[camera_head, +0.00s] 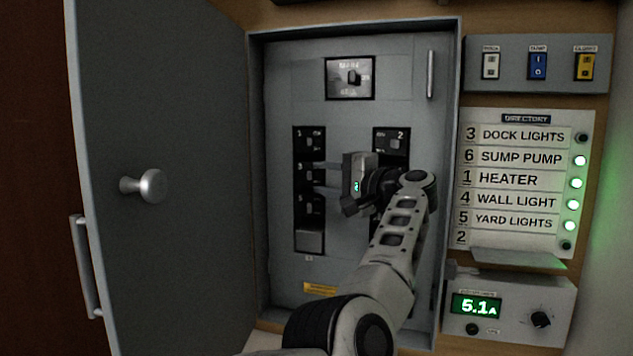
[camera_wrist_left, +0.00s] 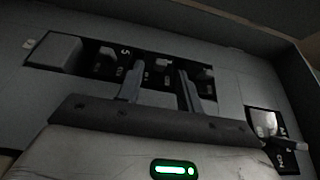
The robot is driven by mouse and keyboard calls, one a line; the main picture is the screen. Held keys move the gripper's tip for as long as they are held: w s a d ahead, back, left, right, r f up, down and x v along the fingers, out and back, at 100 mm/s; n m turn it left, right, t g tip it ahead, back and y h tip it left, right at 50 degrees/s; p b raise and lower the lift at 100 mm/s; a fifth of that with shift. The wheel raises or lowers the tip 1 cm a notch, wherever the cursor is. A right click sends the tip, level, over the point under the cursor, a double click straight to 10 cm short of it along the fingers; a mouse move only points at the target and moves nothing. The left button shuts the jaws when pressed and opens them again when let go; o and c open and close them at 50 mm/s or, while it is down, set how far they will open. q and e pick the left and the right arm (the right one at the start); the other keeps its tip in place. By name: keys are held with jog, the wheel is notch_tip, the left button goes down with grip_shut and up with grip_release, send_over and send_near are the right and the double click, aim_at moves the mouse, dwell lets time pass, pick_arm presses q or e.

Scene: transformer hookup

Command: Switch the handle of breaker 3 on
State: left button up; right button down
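Breaker 3 (camera_head: 301,173) is the middle one of the left column in the open panel, between breaker 1 (camera_head: 303,140) and breaker 5 (camera_head: 303,206). My left gripper (camera_head: 318,179) is in front of breaker 3, its fingers pointing left at that column, one above the other. In the left wrist view the two fingers of my left gripper (camera_wrist_left: 161,72) stand apart, with the dark breaker recess between and behind them. The gripper is open. Whether a finger touches the handle cannot be told, and the handle's position is too dark to read. My right gripper is not in view.
The open cabinet door (camera_head: 170,120) stands at left. Breaker 2 (camera_head: 391,141) is right of the gripper; my arm covers part of the right column. The main switch (camera_head: 350,78) is above. On the directory (camera_head: 525,180), the dock lights lamp (camera_head: 582,138) is dark. The meter (camera_head: 477,306) reads 5.1A.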

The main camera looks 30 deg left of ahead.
pick_arm(q)
jog(key=s+d+b, duration=0.2)
jog(key=d, duration=1.1)
jog(key=shift+s, duration=0.25)
